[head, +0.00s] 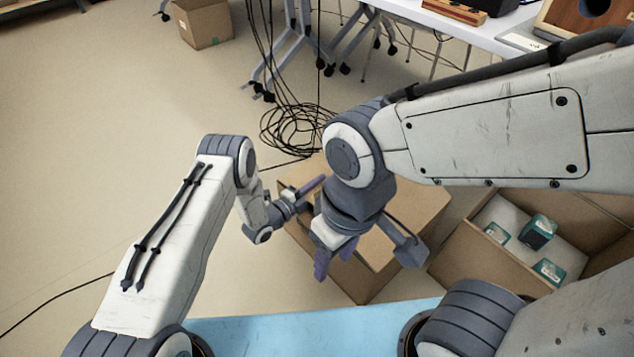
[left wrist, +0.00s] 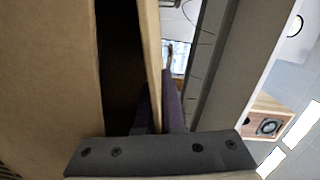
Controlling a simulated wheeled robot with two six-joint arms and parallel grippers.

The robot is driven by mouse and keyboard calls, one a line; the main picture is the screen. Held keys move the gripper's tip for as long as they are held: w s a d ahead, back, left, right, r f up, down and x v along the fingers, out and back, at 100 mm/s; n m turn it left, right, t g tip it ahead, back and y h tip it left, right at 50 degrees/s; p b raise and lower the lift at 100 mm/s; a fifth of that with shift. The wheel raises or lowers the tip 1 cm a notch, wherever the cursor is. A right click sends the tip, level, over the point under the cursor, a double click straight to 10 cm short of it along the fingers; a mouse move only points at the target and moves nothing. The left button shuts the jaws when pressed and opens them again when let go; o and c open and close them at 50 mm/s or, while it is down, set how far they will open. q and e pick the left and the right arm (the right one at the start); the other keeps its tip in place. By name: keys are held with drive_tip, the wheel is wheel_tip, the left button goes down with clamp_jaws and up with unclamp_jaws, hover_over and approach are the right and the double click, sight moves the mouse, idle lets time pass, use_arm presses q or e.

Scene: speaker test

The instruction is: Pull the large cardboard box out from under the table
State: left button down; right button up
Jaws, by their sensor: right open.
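The large cardboard box (head: 413,222) stands on the floor in the middle of the head view, partly hidden by my arms. My left gripper (head: 308,190) is at its upper left edge. In the left wrist view, the purple fingers (left wrist: 160,112) lie close on either side of a thin cardboard wall (left wrist: 152,55), with a dark gap to its left; they look shut on it. My right gripper (head: 366,258) is open and empty above the box's near part, fingers wide apart. The white table (head: 480,35) is at the upper right, apart from this box.
An open carton (head: 470,262) with several teal-labelled items stands right of the box. A light-blue surface (head: 310,330) lies along the bottom. Coiled black cables (head: 292,130) lie behind the box. A small carton (head: 203,24) is far back. The left floor is mostly clear.

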use_arm(q)
drive_tip(key=c, duration=1)
unclamp_jaws()
drive_tip(key=shift+d, duration=0.25)
drive_tip(key=shift+o, duration=0.2)
drive_tip(key=shift+s+a, duration=0.15)
drive_tip(key=shift+a, duration=0.1)
drive_tip(key=p+v, duration=0.4)
drive_tip(key=v, duration=0.6)
drive_tip(key=shift+d, duration=0.15)
